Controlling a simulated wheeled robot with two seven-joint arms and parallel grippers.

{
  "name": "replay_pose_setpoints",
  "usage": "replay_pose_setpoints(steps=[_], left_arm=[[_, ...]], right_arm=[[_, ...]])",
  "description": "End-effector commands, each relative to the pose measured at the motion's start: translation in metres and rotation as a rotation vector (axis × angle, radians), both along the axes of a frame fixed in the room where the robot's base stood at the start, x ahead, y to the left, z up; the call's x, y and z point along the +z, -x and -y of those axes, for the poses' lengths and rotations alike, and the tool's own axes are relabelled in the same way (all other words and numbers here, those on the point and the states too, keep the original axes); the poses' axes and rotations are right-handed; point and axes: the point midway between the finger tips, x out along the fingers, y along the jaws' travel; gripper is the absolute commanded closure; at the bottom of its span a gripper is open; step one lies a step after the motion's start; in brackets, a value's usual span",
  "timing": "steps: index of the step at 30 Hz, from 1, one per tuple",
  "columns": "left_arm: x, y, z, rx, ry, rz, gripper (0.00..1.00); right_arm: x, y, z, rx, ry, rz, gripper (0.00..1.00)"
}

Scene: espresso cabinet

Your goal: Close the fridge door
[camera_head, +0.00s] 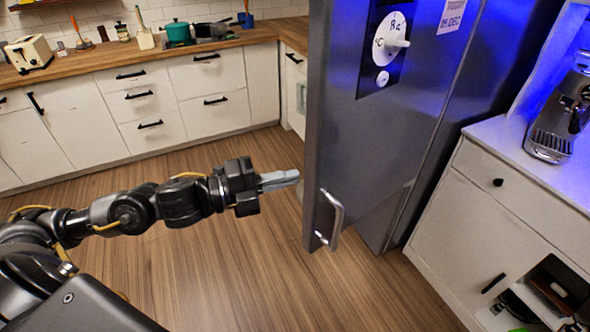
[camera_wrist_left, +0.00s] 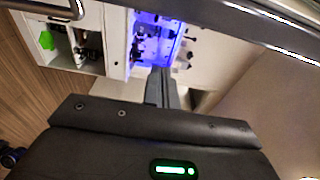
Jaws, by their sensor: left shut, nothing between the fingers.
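The grey metal fridge door (camera_head: 345,130) stands in the middle of the head view. It appears swung partly open, standing out from the fridge body (camera_head: 455,75) behind it on the right. Its metal handle (camera_head: 333,220) is low on the near face. My left gripper (camera_head: 294,177) is shut and empty, its fingers pointing right, just left of the door's edge. I cannot tell whether the fingertips touch the door. The shut fingers also show in the left wrist view (camera_wrist_left: 161,86). My right gripper is not in view.
A white cabinet (camera_head: 520,220) with an espresso machine (camera_head: 562,115) stands on the right. White drawers (camera_head: 205,90) under a wooden counter (camera_head: 150,58) line the back. The wooden floor (camera_head: 230,265) between is clear.

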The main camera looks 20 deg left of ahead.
Motion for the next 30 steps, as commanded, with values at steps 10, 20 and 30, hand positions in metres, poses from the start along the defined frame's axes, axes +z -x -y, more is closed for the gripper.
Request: replay_pose_setpoints(steps=[10,20,30], left_arm=[[0.007,-0.043,0.044,0.0,0.007,0.001,1.0],[0.002,-0.075,0.045,0.004,-0.003,-0.003,1.0],[0.0,-0.082,0.03,0.0,0.001,0.0,1.0]], right_arm=[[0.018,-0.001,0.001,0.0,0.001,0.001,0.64],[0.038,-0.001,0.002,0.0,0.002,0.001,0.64],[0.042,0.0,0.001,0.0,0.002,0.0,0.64]])
